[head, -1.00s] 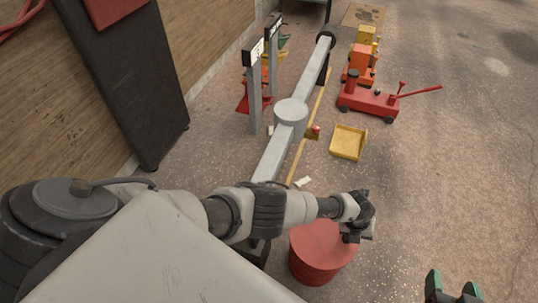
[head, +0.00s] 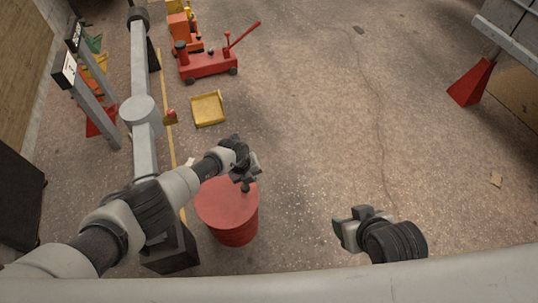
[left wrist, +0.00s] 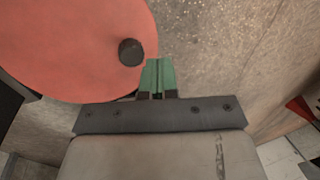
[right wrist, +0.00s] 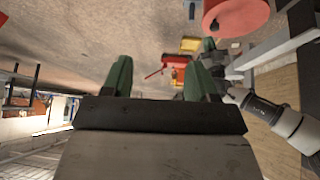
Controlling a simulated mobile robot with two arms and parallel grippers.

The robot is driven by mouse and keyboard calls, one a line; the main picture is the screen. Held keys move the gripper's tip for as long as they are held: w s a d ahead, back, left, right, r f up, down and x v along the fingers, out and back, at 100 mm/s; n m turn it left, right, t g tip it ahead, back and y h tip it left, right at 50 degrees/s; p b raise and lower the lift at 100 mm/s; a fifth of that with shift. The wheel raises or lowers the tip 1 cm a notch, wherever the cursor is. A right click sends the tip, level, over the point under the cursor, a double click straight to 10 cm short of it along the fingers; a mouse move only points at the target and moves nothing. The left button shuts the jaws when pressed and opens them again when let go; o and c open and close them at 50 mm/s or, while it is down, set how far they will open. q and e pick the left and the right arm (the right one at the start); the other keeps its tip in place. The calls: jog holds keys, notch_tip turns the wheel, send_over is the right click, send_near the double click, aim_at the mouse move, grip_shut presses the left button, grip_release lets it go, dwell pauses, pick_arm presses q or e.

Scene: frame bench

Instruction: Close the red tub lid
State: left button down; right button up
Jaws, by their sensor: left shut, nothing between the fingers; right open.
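The red tub (head: 235,237) stands on the floor in the middle left of the head view. Its round red lid (head: 222,207) lies over the top and looks about level; I cannot tell whether it is fully seated. In the left wrist view the lid (left wrist: 70,45) fills the upper left, with a dark knob (left wrist: 131,52) near its edge. My left gripper (head: 246,184) is over the lid's far edge, its green fingers (left wrist: 157,78) shut and empty beside the knob. My right gripper (head: 340,229) is open and empty, right of the tub; its fingers (right wrist: 160,78) are spread.
A grey beam (head: 142,80) on stands runs along the tub's left. A yellow tray (head: 208,108) and a red floor jack (head: 208,65) lie beyond the tub. A red stand (head: 470,82) is at the upper right. The floor right of the tub is open.

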pick_arm(q)
jog(key=w+d+r+p, duration=0.1)
jog(key=d+r+p, duration=0.2)
jog(key=r, duration=0.6)
jog(key=shift+w+d, duration=0.15)
jog(key=shift+d, duration=0.8)
pick_arm(e)
jog(key=shift+s+d+f+g+h, duration=0.15)
jog(key=shift+s+d+f+g, duration=0.15)
jog(key=shift+s+g, duration=0.3)
jog(key=shift+s+d+f+g+h, duration=0.1)
jog(key=shift+s+d+f+g, duration=0.15)
jog(key=shift+s+g, duration=0.3)
jog(key=shift+s+d+f+g+h, duration=0.2)
jog(key=shift+s+f+g, duration=0.1)
jog(key=shift+s+g, duration=0.25)
